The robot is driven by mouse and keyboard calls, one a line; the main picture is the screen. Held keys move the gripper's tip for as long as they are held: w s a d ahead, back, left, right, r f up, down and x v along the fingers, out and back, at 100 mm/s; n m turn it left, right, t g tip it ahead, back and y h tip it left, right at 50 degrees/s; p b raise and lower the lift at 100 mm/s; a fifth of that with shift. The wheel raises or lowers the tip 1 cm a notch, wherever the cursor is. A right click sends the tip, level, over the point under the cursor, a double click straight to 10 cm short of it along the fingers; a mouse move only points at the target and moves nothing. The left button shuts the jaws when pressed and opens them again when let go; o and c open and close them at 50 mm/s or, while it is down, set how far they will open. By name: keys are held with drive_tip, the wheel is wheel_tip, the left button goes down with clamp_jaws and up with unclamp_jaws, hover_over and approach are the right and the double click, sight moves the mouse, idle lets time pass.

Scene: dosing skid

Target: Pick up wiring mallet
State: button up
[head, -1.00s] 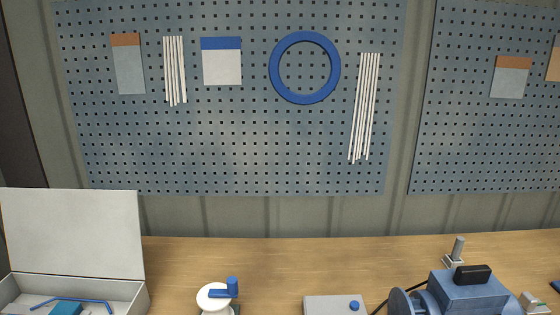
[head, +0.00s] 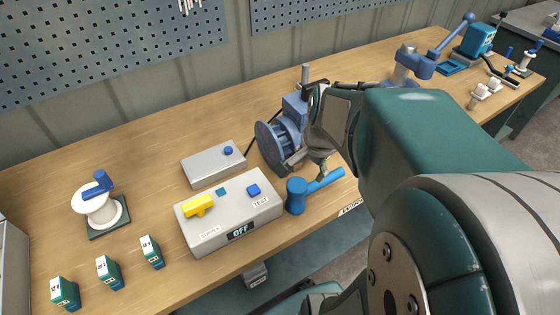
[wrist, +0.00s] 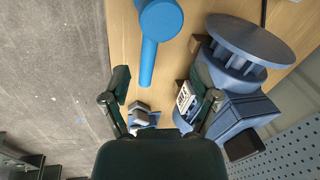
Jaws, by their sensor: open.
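The wiring mallet is blue, with a cylindrical head and a straight round handle. In the head view the mallet (head: 297,196) lies near the front edge of the bench, right of the grey control box, its handle pointing right. My gripper (head: 309,168) is open and empty above the mallet, close to the handle. In the wrist view the mallet (wrist: 148,62) shows at the top, its handle end pointing down toward the space between the open fingers of my gripper (wrist: 164,92). I cannot tell the exact height gap.
The control box (head: 228,214) reads OFF and has a yellow switch. A blue motor (head: 275,145) stands just behind the mallet; it also shows in the wrist view (wrist: 240,65). A small grey box (head: 213,164), a white spool (head: 97,208) and several teal blocks (head: 108,272) are left.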

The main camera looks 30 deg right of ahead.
sight(314, 184)
drive_tip(key=d+f+m, duration=0.1)
drive_tip(key=f, duration=0.1)
drive_tip(key=d+f, duration=0.1)
drive_tip(key=f, duration=0.1)
drive_tip(key=d+f+m, duration=0.1)
drive_tip(key=f, duration=0.2)
drive_tip(key=shift+w+m, duration=0.3)
drive_tip(key=shift+w, duration=0.05)
drive_tip(key=shift+d+x, duration=0.15)
drive_tip(key=shift+x, duration=1.25)
drive_tip(key=shift+d+x, duration=0.1)
drive_tip(key=shift+x, duration=1.3)
clamp_jaws()
